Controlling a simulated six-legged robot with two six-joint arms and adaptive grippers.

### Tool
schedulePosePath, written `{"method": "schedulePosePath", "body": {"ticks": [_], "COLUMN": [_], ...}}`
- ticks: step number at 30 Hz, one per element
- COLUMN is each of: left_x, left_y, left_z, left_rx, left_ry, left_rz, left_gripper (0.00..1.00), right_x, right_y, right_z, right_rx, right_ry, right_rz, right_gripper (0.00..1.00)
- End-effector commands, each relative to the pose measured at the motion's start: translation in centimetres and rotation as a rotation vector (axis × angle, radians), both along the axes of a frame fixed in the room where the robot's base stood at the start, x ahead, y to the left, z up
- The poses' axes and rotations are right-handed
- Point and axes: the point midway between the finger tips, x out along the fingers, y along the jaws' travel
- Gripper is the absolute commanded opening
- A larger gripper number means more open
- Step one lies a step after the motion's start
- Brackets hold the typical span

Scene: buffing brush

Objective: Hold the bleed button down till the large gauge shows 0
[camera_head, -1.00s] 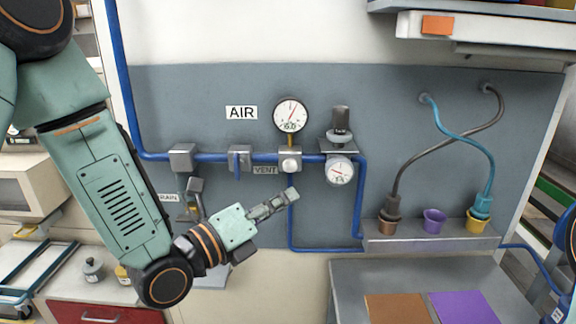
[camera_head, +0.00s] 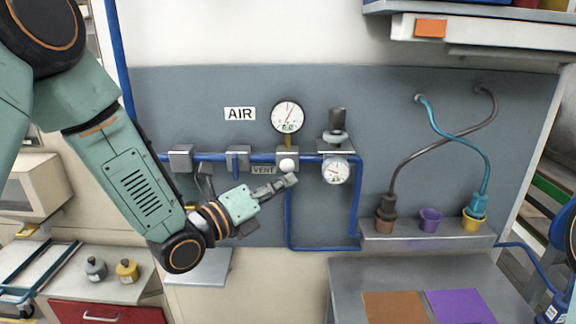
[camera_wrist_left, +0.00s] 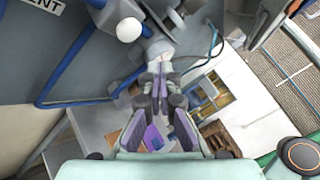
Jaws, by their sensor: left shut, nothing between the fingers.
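The large round gauge (camera_head: 288,117) hangs above the blue pipe, right of the AIR sign (camera_head: 240,114). Its needle points up and slightly right; its small figures are too blurred to read surely. The white round bleed button (camera_head: 288,165) sits on a grey block below it, beside the VENT label (camera_head: 263,170). It also shows in the left wrist view (camera_wrist_left: 129,29). My left gripper (camera_head: 290,180) is shut and empty, its tip just below the button in the head view. In the wrist view the fingertips (camera_wrist_left: 158,72) are apart from the button, below and right of it.
A smaller gauge (camera_head: 335,170) under a regulator stands right of the button. A shelf (camera_head: 440,237) with cups and two crossing hoses is farther right. A grey table (camera_head: 350,290) stands below. Blue pipes run along the wall panel.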

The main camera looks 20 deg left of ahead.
Motion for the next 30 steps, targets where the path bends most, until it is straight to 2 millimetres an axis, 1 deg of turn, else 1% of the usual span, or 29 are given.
{"method": "schedulePosePath", "body": {"ticks": [3,9,14,30], "left_x": [1.3,2.6,2.9,2.9], "left_y": [0.4,0.7,0.8,0.8], "left_z": [-0.1,-0.1,0.0,0.0], "left_rx": [0.000,0.000,0.000,0.000], "left_ry": [-0.002,-0.001,0.001,0.001], "left_rz": [0.000,-0.001,-0.001,-0.001], "left_gripper": [0.00,0.00,0.00,0.00], "right_x": [0.0,0.0,0.0,0.0], "right_y": [0.0,0.0,0.0,0.0], "right_z": [-0.3,-0.6,-0.6,-0.6], "right_rx": [0.000,0.000,0.000,0.000], "right_ry": [0.000,0.000,0.000,0.000], "right_rz": [0.000,0.000,0.000,0.000], "right_gripper": [0.40,0.40,0.40,0.40]}}
